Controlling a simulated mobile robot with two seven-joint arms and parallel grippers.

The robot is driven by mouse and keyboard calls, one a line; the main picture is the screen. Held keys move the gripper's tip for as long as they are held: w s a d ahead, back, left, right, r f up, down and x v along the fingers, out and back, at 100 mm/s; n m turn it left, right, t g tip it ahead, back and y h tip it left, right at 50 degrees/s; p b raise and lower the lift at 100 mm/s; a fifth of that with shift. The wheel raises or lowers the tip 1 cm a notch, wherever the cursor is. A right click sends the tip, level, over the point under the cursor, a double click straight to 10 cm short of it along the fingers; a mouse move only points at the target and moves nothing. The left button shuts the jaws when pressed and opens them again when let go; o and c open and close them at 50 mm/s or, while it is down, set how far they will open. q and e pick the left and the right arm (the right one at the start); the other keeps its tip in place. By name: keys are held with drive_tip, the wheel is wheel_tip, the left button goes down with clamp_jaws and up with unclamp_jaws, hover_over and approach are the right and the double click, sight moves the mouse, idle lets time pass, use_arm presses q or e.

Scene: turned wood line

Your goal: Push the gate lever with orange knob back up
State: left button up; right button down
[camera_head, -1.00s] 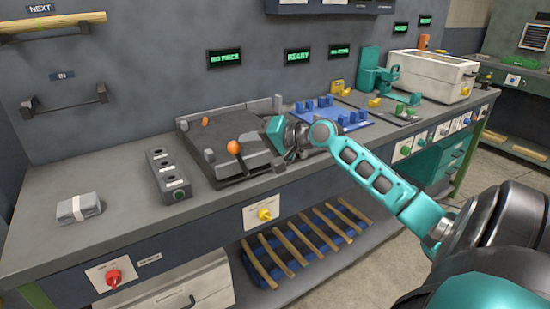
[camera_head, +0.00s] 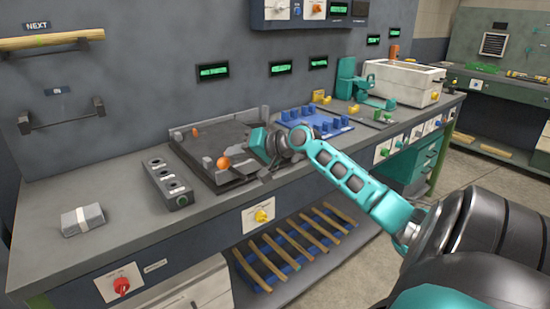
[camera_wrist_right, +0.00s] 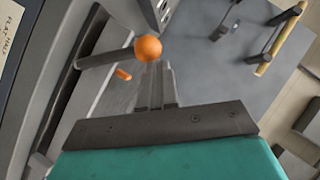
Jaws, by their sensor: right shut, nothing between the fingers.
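The gate lever's round orange knob (camera_head: 223,163) is at the front of the dark grey fixture (camera_head: 205,170) on the bench. It also shows large in the right wrist view (camera_wrist_right: 148,48), on a grey arm. A smaller orange piece (camera_head: 195,131) lies farther back on the fixture. My right gripper (camera_head: 247,158) reaches over the fixture from the right, just right of the knob. In the right wrist view its narrow fingers (camera_wrist_right: 165,82) are shut and empty, their tips beside the knob; I cannot tell if they touch it. My left gripper is not in view.
A grey box with round buttons (camera_head: 168,180) stands left of the fixture, and a strapped grey block (camera_head: 83,219) lies farther left. A blue fixture (camera_head: 318,128) stands to the right. The bench front left is mostly clear.

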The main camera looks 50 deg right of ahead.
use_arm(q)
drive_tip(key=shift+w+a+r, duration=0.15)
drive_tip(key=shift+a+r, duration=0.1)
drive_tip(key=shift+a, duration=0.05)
use_arm(e)
drive_tip(key=shift+a+f, duration=0.1)
drive_tip(key=shift+a, duration=0.15)
drive_tip(key=shift+a+f, duration=0.2)
